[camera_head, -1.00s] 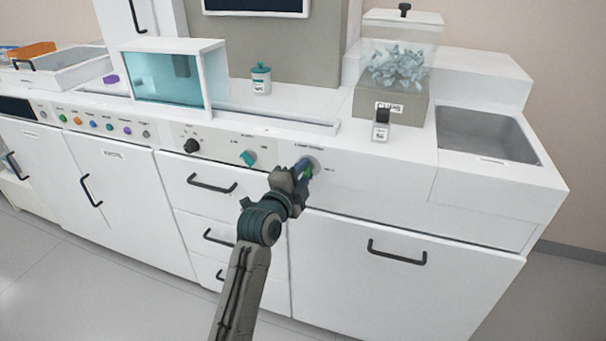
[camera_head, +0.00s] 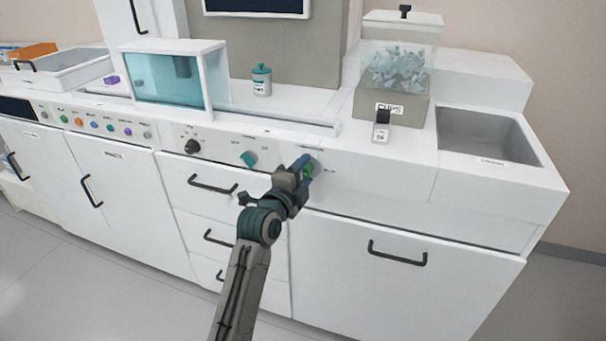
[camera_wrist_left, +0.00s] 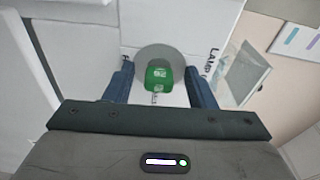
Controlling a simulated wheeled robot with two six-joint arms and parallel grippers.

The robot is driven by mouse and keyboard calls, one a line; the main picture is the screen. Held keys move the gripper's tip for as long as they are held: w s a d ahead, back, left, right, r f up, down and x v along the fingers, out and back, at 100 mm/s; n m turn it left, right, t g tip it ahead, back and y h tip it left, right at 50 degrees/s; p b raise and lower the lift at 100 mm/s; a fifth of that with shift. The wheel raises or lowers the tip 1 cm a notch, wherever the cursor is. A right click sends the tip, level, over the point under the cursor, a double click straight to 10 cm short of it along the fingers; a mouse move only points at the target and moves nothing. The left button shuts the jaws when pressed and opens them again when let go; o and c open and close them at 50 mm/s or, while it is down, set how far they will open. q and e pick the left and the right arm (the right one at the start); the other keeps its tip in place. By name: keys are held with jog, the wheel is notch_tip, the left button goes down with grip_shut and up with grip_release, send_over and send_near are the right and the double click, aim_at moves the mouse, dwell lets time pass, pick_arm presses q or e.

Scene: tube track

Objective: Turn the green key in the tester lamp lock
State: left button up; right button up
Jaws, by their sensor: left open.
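The green key (camera_head: 309,170) sits in the round grey lamp lock (camera_head: 317,164) on the front panel of the counter. In the left wrist view the green key (camera_wrist_left: 158,74) is in front of the grey lock disc (camera_wrist_left: 146,54), with lettering partly showing beside it. My left gripper (camera_head: 303,167) is at the lock, its blue fingers open. In the left wrist view my left gripper (camera_wrist_left: 159,86) has one finger on each side of the key, with a visible gap on both sides. My right gripper is out of view.
A teal knob (camera_head: 249,159) and a black knob (camera_head: 192,146) are left of the lock on the same panel. Drawer handles (camera_head: 212,184) stick out below.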

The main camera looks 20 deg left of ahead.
pick_arm(q)
jog(key=shift+s, duration=0.1)
